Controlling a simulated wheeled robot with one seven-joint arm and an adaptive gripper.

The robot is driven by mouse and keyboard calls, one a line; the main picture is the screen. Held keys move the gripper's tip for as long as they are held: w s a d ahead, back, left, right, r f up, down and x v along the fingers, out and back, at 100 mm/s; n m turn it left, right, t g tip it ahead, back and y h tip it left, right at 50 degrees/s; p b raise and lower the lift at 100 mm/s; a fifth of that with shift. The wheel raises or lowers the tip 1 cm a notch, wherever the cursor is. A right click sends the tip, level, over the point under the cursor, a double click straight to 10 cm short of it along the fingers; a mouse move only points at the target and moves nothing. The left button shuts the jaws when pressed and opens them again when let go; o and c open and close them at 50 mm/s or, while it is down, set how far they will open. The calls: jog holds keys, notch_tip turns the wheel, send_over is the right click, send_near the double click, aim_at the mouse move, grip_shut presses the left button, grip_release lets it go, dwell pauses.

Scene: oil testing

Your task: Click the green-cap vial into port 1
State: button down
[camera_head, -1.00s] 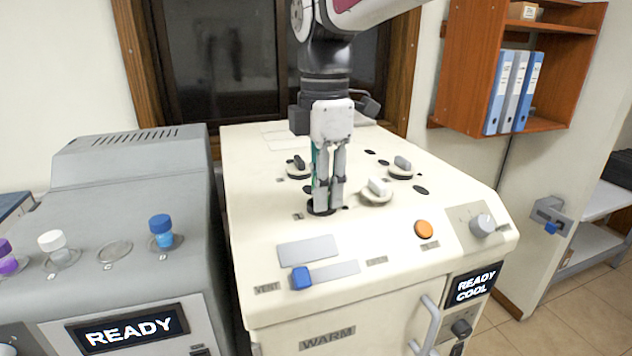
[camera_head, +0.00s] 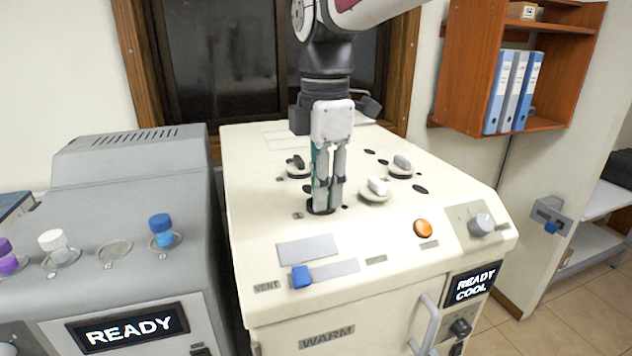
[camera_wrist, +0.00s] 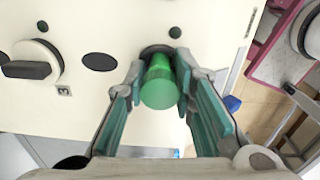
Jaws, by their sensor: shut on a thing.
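The green-cap vial shows in the wrist view as a bright green cap (camera_wrist: 159,88) seen from above. Its body is hidden below the cap. My gripper (camera_wrist: 157,75) has a finger on each side of the cap and is shut on it. A dark round port (camera_wrist: 150,49) shows at the cap's far edge. In the head view my gripper (camera_head: 323,202) points down at a dark port (camera_head: 319,211) in the cream machine's top (camera_head: 255,200). The fingers hide the vial there. I cannot tell how deep the vial sits or read the port's number.
Several knobbed lids, including a white-handled one (camera_head: 376,190), stand on the machine top close to my gripper. An orange button (camera_head: 423,228) and a blue slider (camera_head: 301,277) are nearer the front. A grey machine (camera_head: 130,190) on the left holds vials with blue (camera_head: 161,223), white and purple caps.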

jog(key=shift+f, duration=0.65)
jog(key=c, duration=1.3)
grip_release()
jog(key=shift+w, duration=0.1)
jog(key=shift+r, duration=0.2)
notch_tip(320, 180, up, 12)
jog(key=shift+f, duration=0.25)
jog(key=shift+d+r, duration=0.1)
jog(key=shift+r, duration=0.05)
jog(key=s+d+f+m+t+b, duration=0.1)
jog(key=s+d+f+m, duration=0.4)
jog(key=m, duration=0.2)
jog(key=s+d+f+m+t+b, duration=0.1)
jog(key=s+d+f+m+t, duration=0.1)
jog(key=s+d+f+m, duration=0.3)
jog(key=s+d+f+m+t+b, duration=0.1)
jog(key=s+d+f+m, duration=0.4)
jog(key=m, duration=0.5)
jog(key=shift+s+d+f+t, duration=0.25)
jog(key=shift+f+t, duration=0.1)
jog(key=shift+f, duration=0.2)
jog(key=shift+s+d+f+t, duration=0.1)
jog(key=shift+s+f+t, duration=0.2)
jog(key=shift+f, duration=0.2)
